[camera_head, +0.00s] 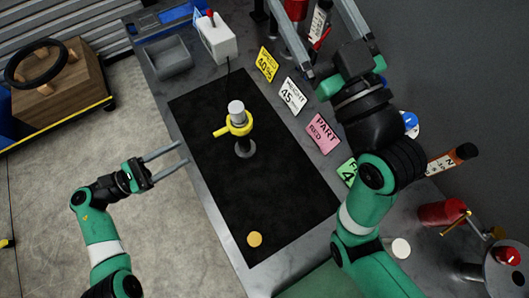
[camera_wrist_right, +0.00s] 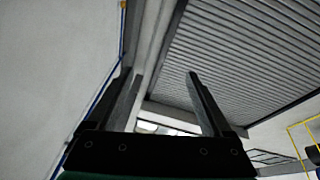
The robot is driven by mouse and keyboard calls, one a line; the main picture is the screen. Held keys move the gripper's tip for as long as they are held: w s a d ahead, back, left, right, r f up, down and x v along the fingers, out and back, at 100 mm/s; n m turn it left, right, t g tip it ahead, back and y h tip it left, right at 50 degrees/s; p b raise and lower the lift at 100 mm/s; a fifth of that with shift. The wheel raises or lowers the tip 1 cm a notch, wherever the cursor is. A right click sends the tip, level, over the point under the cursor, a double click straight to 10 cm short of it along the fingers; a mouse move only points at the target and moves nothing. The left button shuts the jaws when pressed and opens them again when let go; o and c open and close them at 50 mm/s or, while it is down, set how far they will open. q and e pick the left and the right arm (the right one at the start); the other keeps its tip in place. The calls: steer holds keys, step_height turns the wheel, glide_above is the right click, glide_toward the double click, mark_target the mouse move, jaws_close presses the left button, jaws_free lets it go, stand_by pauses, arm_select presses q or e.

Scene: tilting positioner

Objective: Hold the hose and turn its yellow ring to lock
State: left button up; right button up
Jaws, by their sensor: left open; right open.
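A short upright fitting stands on the black mat (camera_head: 205,115) in the head view. It has a pale grey cylinder (camera_head: 236,107) on top, a yellow ring (camera_head: 240,126) with a side lever pointing left, and a dark stem on a round grey base (camera_head: 245,151). I cannot tell which part is the hose. My left gripper (camera_head: 183,153) is open and empty, left of the fitting and apart from it. My right gripper (camera_head: 306,8) is open at the top right, away from the fitting; its spread, empty fingers also show in the right wrist view (camera_wrist_right: 163,78).
A yellow disc (camera_head: 254,239) lies on the mat's near end. A white box (camera_head: 216,38) with a dark cord and a grey tray (camera_head: 168,57) stand at the back. Cards, including a pink one (camera_head: 323,133), line the mat's right side. A red can (camera_head: 440,212) stands right.

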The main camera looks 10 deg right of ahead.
steer(key=a+f+g, duration=0.2)
steer(key=f, duration=0.7)
steer(key=a+f+g, duration=0.2)
steer(key=f+g, duration=0.1)
steer(key=f, duration=0.7)
steer(key=g, duration=0.4)
glide_toward(247, 139)
steer(key=x, duration=1.2)
steer(key=shift+w+a, duration=0.15)
steer(key=shift+a, duration=0.05)
jaws_close()
